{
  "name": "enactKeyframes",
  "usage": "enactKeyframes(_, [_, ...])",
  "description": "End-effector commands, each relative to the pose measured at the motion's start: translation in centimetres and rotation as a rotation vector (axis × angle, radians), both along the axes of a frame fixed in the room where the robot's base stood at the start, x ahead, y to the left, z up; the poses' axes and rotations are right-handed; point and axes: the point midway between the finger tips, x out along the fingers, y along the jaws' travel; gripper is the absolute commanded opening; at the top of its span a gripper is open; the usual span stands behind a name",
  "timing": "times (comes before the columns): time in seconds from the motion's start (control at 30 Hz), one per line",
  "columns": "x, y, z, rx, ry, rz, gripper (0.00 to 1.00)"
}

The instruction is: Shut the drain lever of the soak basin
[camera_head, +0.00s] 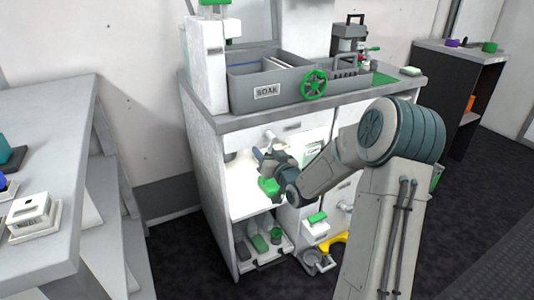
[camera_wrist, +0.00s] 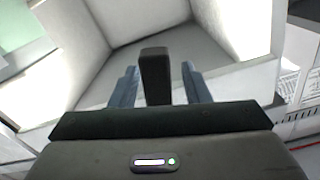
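The soak basin (camera_head: 290,98) is a grey tub with a SOAK label, set in the counter. A green handwheel (camera_head: 314,85) is on its front right. I cannot make out a drain lever for certain. A white pipe-like piece (camera_head: 271,138) shows under the counter, close above my gripper (camera_head: 266,165). A green piece (camera_head: 268,186) shows just below the gripper; whether they touch is unclear. In the wrist view my gripper (camera_wrist: 160,85) has its two blue fingers apart. A dark upright bar (camera_wrist: 155,76) shows between them, clear of both; I cannot tell what it is.
My gripper is at the open cabinet front under the counter (camera_head: 225,122). Pale cabinet walls (camera_wrist: 235,25) surround the wrist view. A lower shelf holds green and grey items (camera_head: 259,243). A side table (camera_head: 60,125) stands at left, with dark floor (camera_head: 185,250) between.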

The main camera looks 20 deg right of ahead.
Motion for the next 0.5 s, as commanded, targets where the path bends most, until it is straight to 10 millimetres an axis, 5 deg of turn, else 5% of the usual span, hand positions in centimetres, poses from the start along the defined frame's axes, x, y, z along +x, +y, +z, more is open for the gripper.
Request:
enactKeyframes(0.3, [-0.3,-0.2,0.0,-0.001,0.0,-0.002,0.42])
enactKeyframes(0.5, [-2.8,-0.8,0.1,-0.001,0.002,-0.005,0.42])
